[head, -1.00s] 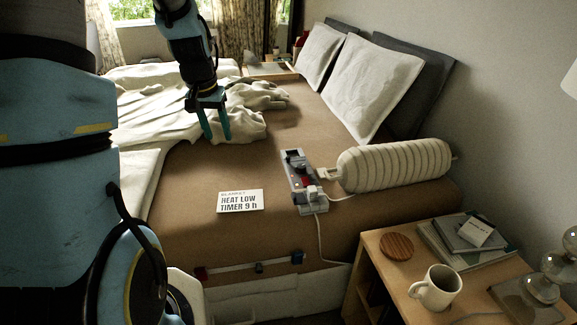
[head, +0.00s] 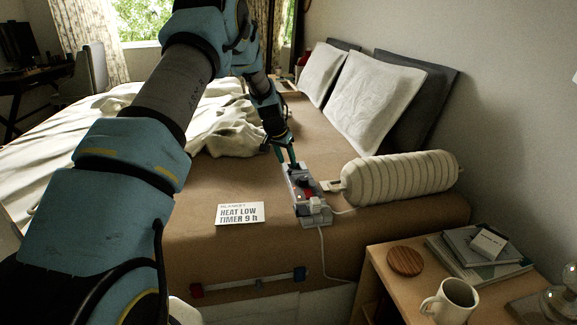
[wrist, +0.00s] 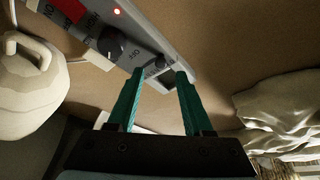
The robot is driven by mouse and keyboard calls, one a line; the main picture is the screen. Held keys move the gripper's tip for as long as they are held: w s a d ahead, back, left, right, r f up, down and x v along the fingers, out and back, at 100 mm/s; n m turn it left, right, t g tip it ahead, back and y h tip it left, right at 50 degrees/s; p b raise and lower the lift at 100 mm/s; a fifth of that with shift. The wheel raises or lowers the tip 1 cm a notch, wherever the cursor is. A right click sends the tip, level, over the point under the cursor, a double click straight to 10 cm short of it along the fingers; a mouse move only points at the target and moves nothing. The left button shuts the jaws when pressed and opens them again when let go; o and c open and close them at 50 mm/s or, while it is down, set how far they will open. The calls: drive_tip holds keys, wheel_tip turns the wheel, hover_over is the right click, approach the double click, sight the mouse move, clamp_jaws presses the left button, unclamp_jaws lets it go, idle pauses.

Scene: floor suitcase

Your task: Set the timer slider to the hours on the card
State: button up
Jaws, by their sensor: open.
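The white card (head: 240,213) lies on the bed and reads "HEAT LOW", "TIMER 9 h". The grey control box (head: 310,208) lies to its right; the wrist view shows its black dial (wrist: 116,46) and a lit red lamp (wrist: 117,11). A small dark part (wrist: 155,66), possibly the slider, shows near the box's end, between my fingertips. My gripper (head: 287,160) is over the far end of the box. In the wrist view my gripper (wrist: 160,71) has its teal fingers apart with nothing clearly held. I cannot tell whether they touch the box, nor read the timer setting.
A rolled cream blanket (head: 400,178) lies right of the box. A white cord (head: 321,250) hangs over the bed's edge. A nightstand at the front right holds a mug (head: 449,303), a wooden disc (head: 405,261) and books (head: 480,255). Bare mattress surrounds the card.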

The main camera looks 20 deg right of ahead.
sight(288, 176)
drive_tip(key=shift+x, duration=1.85)
clamp_jaws()
